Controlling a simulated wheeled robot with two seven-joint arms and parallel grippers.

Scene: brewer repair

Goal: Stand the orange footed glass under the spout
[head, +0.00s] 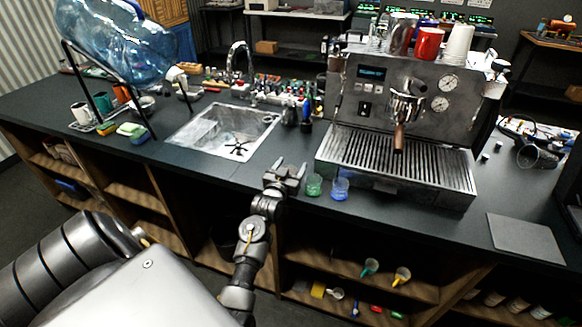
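A small green glass (314,185) and a blue glass (340,188) stand at the counter's front edge, left of the drip tray. My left gripper (286,172) is just left of the green glass, over the front edge. Its fingers look apart, with nothing visible between them. My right gripper is out of view.
A sink (190,135) with a tap lies left of my gripper. A large blue bottle (125,40) leans on a stand further left. Cups (428,43) stand on the machine. A grey mat (525,238) lies at the right. Shelves below hold funnel-like items (401,276).

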